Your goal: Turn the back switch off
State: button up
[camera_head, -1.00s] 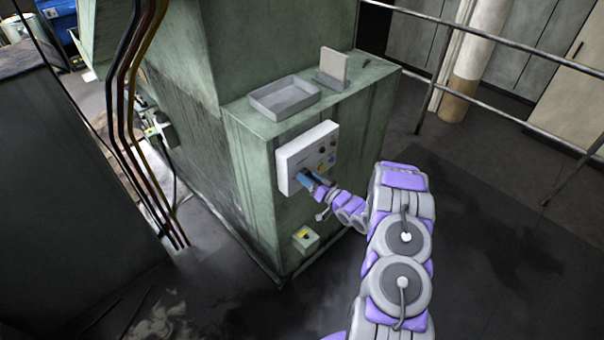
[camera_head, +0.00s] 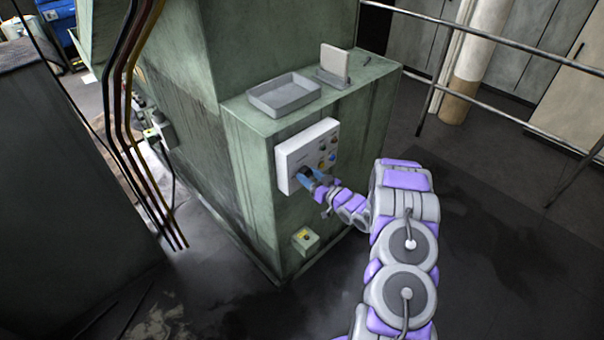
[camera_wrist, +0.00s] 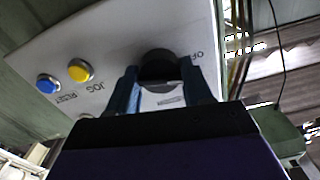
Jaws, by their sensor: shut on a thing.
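A dark round switch knob (camera_wrist: 159,64) sits on the white control panel (camera_wrist: 110,40), with lettering that begins "OF" beside it in the wrist view. My gripper (camera_wrist: 165,80) has one blue finger on each side of the knob and is shut on it. In the head view my gripper (camera_head: 309,178) is at the lower left part of the panel (camera_head: 297,153). The knob is mostly hidden behind the fingers there. I cannot read which way the knob points.
A blue button (camera_wrist: 47,84) and a yellow button (camera_wrist: 80,70) lie left of the knob in the wrist view. A grey tray (camera_head: 284,96) lies on top.

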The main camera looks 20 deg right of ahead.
jog(key=shift+f+n+b, duration=0.1)
jog(key=shift+n+b, duration=1.6)
jog(key=shift+b, duration=0.2)
jog(key=o, duration=1.3)
jog(key=shift+d, duration=0.15)
jog(key=shift+o, duration=0.2)
jog(key=b+v, duration=0.1)
jog(key=v, duration=0.7)
